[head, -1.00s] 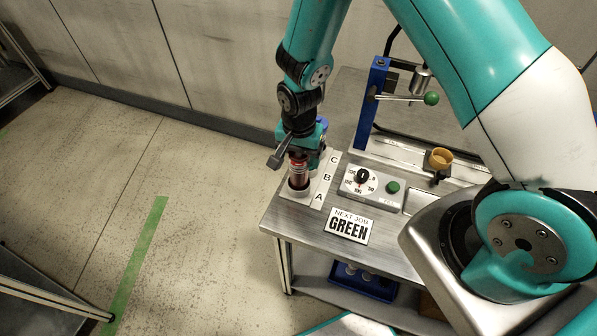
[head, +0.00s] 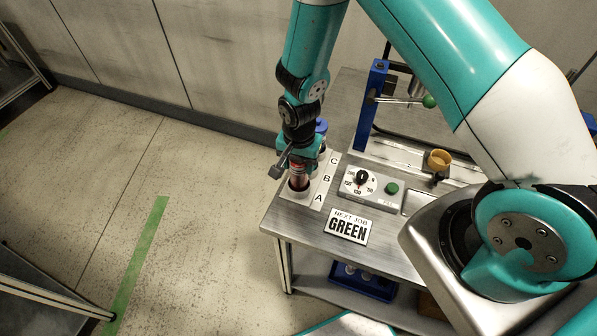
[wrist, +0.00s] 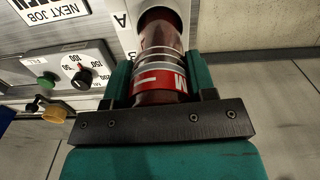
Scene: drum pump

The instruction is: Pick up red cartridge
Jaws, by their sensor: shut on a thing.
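The red cartridge (wrist: 160,62) is a dark red cylinder with a red and white label band. It stands between the two teal fingers of my gripper (wrist: 160,82) in the wrist view, and the fingers are shut on it. In the head view the cartridge (head: 298,178) shows below my gripper (head: 298,160), upright at the white holder (head: 296,192) near letter A. Its lower end is at the holder; I cannot tell whether it is clear of it.
A blue-topped cartridge (head: 321,126) stands behind my gripper. Floor lies open left of the bench.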

